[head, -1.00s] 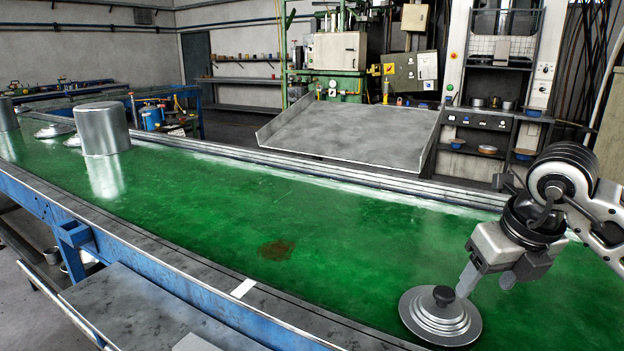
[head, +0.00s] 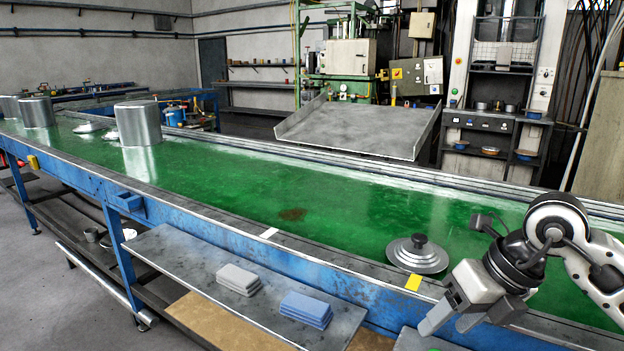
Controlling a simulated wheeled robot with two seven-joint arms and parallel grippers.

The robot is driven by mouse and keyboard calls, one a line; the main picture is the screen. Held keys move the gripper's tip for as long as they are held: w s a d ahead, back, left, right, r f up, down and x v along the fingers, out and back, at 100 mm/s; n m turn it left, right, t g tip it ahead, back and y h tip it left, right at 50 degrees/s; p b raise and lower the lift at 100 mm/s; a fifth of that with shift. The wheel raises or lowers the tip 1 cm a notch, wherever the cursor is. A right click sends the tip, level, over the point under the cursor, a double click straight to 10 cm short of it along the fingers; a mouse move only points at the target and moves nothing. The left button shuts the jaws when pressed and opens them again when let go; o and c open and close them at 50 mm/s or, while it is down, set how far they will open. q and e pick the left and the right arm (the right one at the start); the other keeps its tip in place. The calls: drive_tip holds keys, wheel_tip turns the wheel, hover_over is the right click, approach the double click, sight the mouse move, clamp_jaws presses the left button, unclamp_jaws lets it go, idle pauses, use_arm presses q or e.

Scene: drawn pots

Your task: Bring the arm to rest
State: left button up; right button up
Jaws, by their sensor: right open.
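My right gripper (head: 450,322) is at the lower right, open and empty, with its fingers pointing down and left. It is apart from the silver lid with the black knob (head: 418,255), in front of the belt's near edge in the picture. The lid lies flat on the green belt (head: 340,215), close to that edge, knob up. My right arm comes in from the right edge. My left gripper is not in view.
A tall silver pot (head: 138,124) stands on the belt at the left, with another pot (head: 38,112) behind it. A lid (head: 88,127) lies between them. A low metal shelf (head: 185,260) holds grey pads (head: 238,279) and blue pads (head: 306,308). The belt's middle is clear.

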drive_tip(key=s+a+r+m+g+y, duration=0.1)
drive_tip(key=s+a+y, duration=0.2)
drive_tip(key=a+y, duration=0.45)
drive_tip(key=s+a+m+y, duration=0.1)
drive_tip(key=s+a+y, duration=0.3)
drive_tip(key=a+y, duration=0.3)
drive_tip(key=w+d+f+m+t+h, duration=0.2)
drive_tip(key=d+f+m+t+h, duration=0.35)
drive_tip(key=m, duration=0.85)
drive_tip(key=w+d+f+m+t+h, duration=0.15)
drive_tip(key=f+m+t+h, duration=0.45)
drive_tip(key=m+t, duration=0.65)
drive_tip(key=s+d+f+m+g+h, duration=0.1)
drive_tip(key=s+f+m+g+h, duration=0.1)
drive_tip(key=s+f+m+g, duration=0.2)
drive_tip(key=s+d+f+m+g+h, duration=0.1)
drive_tip(key=s+f+m+g+h, duration=0.1)
drive_tip(key=s+f+m+g, duration=0.2)
drive_tip(key=s+f+g, duration=0.1)
drive_tip(key=s+f, duration=0.2)
drive_tip(key=f, duration=0.5)
drive_tip(key=shift+s+d+f, duration=0.25)
drive_tip(key=shift+s+f, duration=0.05)
drive_tip(key=shift+s, duration=0.1)
